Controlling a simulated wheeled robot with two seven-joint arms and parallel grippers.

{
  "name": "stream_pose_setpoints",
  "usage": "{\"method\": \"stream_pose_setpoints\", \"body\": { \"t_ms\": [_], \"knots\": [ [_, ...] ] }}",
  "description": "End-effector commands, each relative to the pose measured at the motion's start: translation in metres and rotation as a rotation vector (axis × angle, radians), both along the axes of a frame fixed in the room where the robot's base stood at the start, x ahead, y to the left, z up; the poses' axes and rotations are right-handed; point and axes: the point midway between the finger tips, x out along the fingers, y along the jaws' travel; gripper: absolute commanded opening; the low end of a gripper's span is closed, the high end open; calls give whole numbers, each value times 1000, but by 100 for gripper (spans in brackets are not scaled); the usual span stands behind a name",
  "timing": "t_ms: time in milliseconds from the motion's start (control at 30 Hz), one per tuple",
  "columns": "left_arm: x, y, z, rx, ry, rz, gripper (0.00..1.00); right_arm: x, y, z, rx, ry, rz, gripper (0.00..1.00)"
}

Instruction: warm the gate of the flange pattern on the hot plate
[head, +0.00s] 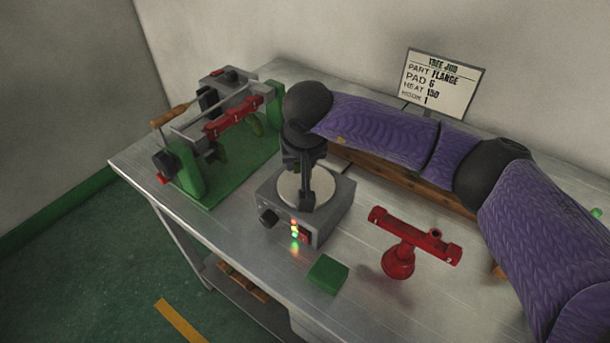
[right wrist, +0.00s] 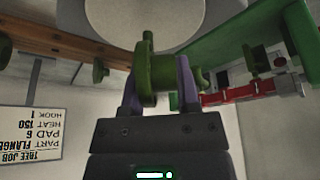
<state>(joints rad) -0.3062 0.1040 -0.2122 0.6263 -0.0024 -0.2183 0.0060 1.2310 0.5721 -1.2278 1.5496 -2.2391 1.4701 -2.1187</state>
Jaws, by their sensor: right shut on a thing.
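My right gripper (head: 306,196) points down over the hot plate (head: 325,196), a grey box with a round pale top and lit lamps on its front. In the right wrist view the gripper (right wrist: 159,85) is shut on the green flange pattern (right wrist: 155,73). The pattern's thin gate (right wrist: 148,42) points towards the plate's pale disc (right wrist: 180,15). I cannot tell whether the gate touches the disc. In the head view the gripper hides the pattern. My left gripper is not in view.
A card (head: 441,84) reads flange, pad 6, heat 150, hook 1. A red stand (head: 398,262) and a green block (head: 328,273) are in front. A green-based fixture (head: 235,165) with a red bar is left. A wooden rack (head: 400,172) lies behind, under my arm.

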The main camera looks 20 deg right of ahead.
Motion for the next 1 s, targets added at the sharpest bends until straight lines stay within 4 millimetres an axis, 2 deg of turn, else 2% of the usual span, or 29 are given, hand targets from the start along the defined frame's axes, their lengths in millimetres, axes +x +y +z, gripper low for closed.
{"method": "stream_pose_setpoints", "body": {
  "t_ms": [1000],
  "knots": [
    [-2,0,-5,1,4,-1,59,0,0,-7,-1,0,0,0]
  ]
}}
